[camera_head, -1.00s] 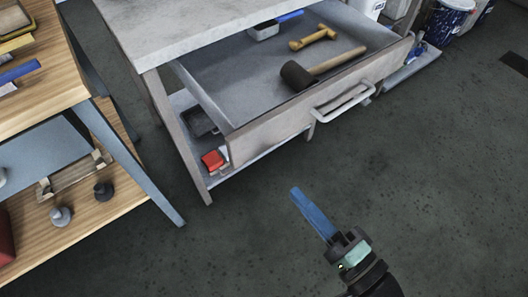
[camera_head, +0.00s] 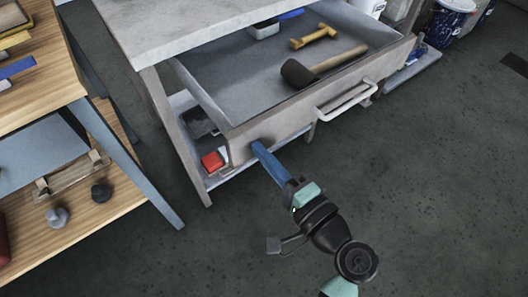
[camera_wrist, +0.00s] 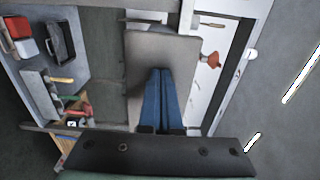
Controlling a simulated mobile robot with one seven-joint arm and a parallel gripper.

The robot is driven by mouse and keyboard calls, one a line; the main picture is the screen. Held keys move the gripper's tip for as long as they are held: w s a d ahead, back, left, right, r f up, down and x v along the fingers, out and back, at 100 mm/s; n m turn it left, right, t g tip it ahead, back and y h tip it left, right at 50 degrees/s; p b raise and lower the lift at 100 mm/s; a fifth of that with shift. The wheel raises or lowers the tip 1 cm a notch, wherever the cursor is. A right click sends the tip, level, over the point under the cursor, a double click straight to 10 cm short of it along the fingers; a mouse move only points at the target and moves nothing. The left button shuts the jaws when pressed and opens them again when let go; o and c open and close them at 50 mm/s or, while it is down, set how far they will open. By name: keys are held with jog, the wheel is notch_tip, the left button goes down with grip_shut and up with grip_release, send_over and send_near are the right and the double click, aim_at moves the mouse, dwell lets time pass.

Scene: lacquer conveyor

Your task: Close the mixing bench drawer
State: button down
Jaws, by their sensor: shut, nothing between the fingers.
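The mixing bench (camera_head: 185,30) has a pale grey top. Its drawer (camera_head: 300,124) stands pulled well out, with a light handle (camera_head: 345,99) on its front. My gripper (camera_head: 256,145) has long blue fingers, shut and empty. The fingertips are at the left part of the drawer front, left of the handle; I cannot tell whether they touch it. In the wrist view the shut fingers (camera_wrist: 163,72) point at a grey panel (camera_wrist: 160,48), seemingly the drawer front.
A red item (camera_head: 212,161) sits on the bench's lower shelf. A wooden-topped table (camera_head: 50,65) with a lower shelf stands at the left. The dark floor before the bench is clear to the right.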

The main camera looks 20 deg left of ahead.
jog(key=b, duration=0.7)
send_near(189, 69)
jog(key=a+r, duration=0.1)
jog(key=a, duration=0.1)
jog(key=w+a+r, duration=0.1)
jog(key=a+r, duration=0.1)
jog(key=shift+w+a+r, duration=0.1)
jog(key=shift+w, duration=0.1)
jog(key=shift+w+a, duration=0.15)
jog(key=shift+a, duration=0.05)
jog(key=shift+w+a+r, duration=0.1)
jog(key=shift+a+r, duration=0.05)
jog(key=shift+r, duration=0.25)
